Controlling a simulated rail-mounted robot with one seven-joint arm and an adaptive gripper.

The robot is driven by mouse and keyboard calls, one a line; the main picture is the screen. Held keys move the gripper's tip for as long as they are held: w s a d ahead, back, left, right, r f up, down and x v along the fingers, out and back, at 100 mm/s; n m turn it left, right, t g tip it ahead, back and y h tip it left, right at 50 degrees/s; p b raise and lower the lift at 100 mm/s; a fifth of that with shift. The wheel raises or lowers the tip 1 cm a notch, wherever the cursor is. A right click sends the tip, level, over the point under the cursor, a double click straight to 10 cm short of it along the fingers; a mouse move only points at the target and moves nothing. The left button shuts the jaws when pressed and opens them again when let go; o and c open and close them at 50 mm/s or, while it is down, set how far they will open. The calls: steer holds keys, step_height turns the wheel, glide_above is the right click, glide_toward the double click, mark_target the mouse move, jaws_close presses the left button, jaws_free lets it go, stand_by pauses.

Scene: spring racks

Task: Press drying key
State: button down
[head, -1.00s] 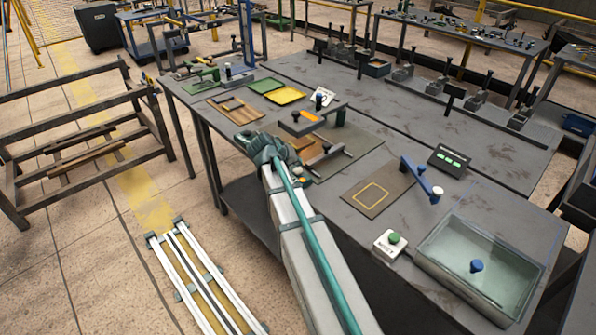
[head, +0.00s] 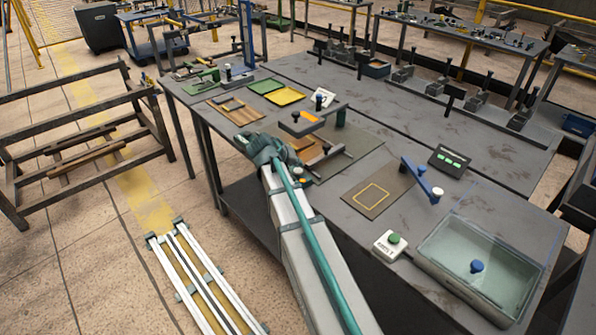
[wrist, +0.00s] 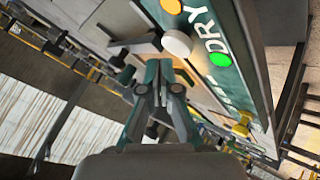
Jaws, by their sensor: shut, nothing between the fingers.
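In the wrist view a dark green panel marked DRY (wrist: 240,75) runs along the right of my gripper. It carries a white round button (wrist: 177,43), a lit green round spot (wrist: 220,59) beside the lettering, and an orange round spot (wrist: 171,6). My gripper (wrist: 160,70) is shut and empty. Its tips appear just below and left of the white button in the picture; I cannot tell whether they touch anything. In the head view my arm hides most of the panel at the table's near edge.
On the table (head: 300,225) stand a white box with a green button (head: 391,244), a clear-walled tank (head: 480,265) and a blue-handled lever (head: 415,170). A yellow tray (head: 287,96) lies farther back. A dark frame rack (head: 80,140) stands on the left floor.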

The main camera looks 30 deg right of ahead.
mark_target(297, 171)
steer(key=shift+f, duration=0.15)
steer(key=shift+f+b, duration=0.3)
steer(key=shift+b, duration=0.1)
steer(key=shift+f+b, duration=0.45)
steer(key=shift+f, duration=0.15)
stand_by(0.8)
steer(key=shift+r, duration=0.15)
steer(key=shift+r+p, duration=0.5)
steer(key=shift+r, duration=0.4)
steer(key=shift+r, duration=0.15)
steer(key=shift+r+p, duration=1.25)
steer(key=shift+r, duration=1.15)
steer(key=shift+f, duration=0.1)
